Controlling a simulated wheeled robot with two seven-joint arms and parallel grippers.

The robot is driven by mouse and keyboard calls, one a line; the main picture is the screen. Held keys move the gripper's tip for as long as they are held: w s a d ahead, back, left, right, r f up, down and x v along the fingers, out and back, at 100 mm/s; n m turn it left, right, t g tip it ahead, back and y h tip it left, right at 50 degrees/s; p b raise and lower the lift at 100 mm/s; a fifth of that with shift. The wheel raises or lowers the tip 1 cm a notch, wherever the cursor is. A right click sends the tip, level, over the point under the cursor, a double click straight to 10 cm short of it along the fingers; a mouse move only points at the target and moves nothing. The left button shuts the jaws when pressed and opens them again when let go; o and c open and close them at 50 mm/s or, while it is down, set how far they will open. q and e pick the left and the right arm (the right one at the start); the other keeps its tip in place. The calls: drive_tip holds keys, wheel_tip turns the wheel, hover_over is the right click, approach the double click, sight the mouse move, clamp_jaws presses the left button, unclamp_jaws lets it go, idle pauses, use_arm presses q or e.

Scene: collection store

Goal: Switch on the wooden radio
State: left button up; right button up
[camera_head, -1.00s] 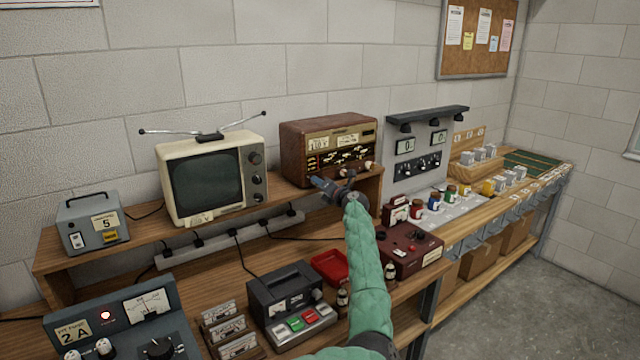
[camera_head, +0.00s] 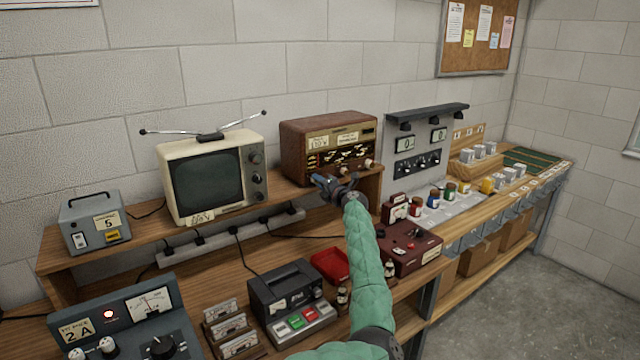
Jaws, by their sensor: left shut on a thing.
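The wooden radio (camera_head: 298,144) stands on the raised shelf, right of the television, with a brown case and a lit-looking dial panel. Pale knobs (camera_head: 368,163) show at the right of its lower front. My left gripper (camera_head: 322,182) is at the lower left of the radio's front, shut on a small part there, apparently a knob. The gripper hides that part, so its setting cannot be seen. My right gripper is not in view.
A cream television (camera_head: 207,180) with antennas stands left of the radio. A power strip (camera_head: 232,238) runs below the shelf. A cassette recorder (camera_head: 285,285), a red tray (camera_head: 331,266) and a maroon device (camera_head: 412,246) stand on the bench beneath my arm.

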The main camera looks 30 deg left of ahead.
use_arm(q)
drive_tip(key=o, duration=1)
drive_tip(key=shift+w, duration=0.1)
drive_tip(key=b+v, duration=0.3)
drive_tip(key=v, duration=0.4)
drive_tip(key=shift+s+d, duration=0.2)
drive_tip(key=shift+d, duration=0.15)
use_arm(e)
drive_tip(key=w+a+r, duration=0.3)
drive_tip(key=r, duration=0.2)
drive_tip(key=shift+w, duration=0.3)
use_arm(q)
drive_tip(key=shift+f, duration=0.1)
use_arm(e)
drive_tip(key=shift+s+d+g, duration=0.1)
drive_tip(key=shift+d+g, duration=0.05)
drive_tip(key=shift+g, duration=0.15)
